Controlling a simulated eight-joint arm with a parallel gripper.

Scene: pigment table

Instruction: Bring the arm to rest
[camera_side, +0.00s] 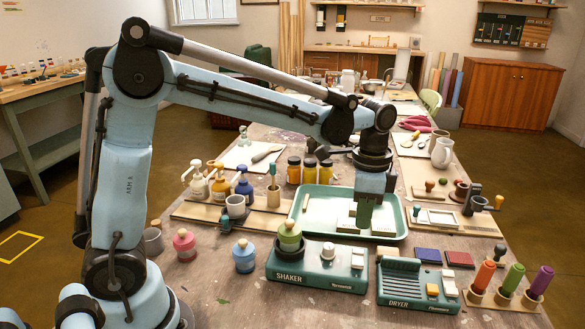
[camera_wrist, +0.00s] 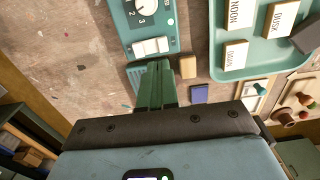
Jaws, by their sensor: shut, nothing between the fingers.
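My gripper (camera_side: 364,216) hangs pointing down in the side view, in front of the right part of the green tray (camera_side: 312,190). Its green fingers are together with nothing between them. In the wrist view the shut fingers (camera_wrist: 156,70) reach up from the dark wrist plate and cover part of a ribbed green surface. The height of the fingertips above the table is hard to tell. The teal shaker (camera_side: 317,280) stands at front left of the gripper with a green jar (camera_side: 289,235) on it. The green dryer (camera_side: 405,298) stands at front right.
Pink (camera_side: 185,245) and blue (camera_side: 244,257) jars stand left of the shaker. Orange, green and purple pigment sticks (camera_side: 512,281) stand at the right front. Coloured pads (camera_side: 427,256) lie behind the dryer.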

